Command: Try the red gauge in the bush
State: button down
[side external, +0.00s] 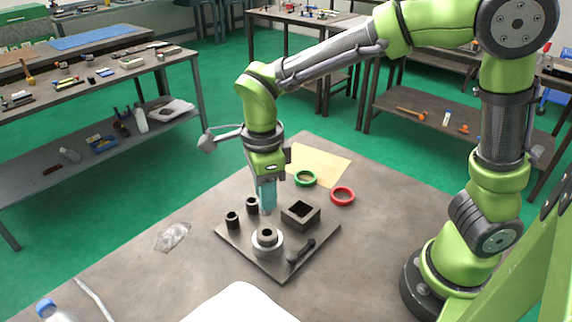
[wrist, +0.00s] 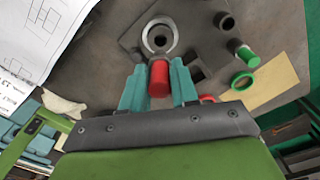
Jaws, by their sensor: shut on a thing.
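My gripper (wrist: 158,88) is shut on the red gauge (wrist: 159,80), a short red cylinder between its two teal fingers. In the side view, my gripper (side external: 267,208) points down over the dark plate, a little behind and above the bush (side external: 267,236). The bush is a dark ring in a pale round chuck, and its open bore also shows in the wrist view (wrist: 160,38). The gauge's lower end overlaps the chuck's near rim in the wrist view; I cannot tell if they touch. No red of the gauge shows in the side view.
A square block with a hole (side external: 300,214), dark sockets (side external: 232,220) and a black handle (side external: 302,251) share the plate. A green gauge (wrist: 246,56) stands beside a green ring (side external: 305,178). A red ring (side external: 342,196) lies right of that ring.

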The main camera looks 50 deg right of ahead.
aim_at(266, 213)
dwell(0.3)
jog(key=shift+f, duration=2.65)
jog(key=shift+f, duration=1.55)
jog(key=shift+r, duration=3.5)
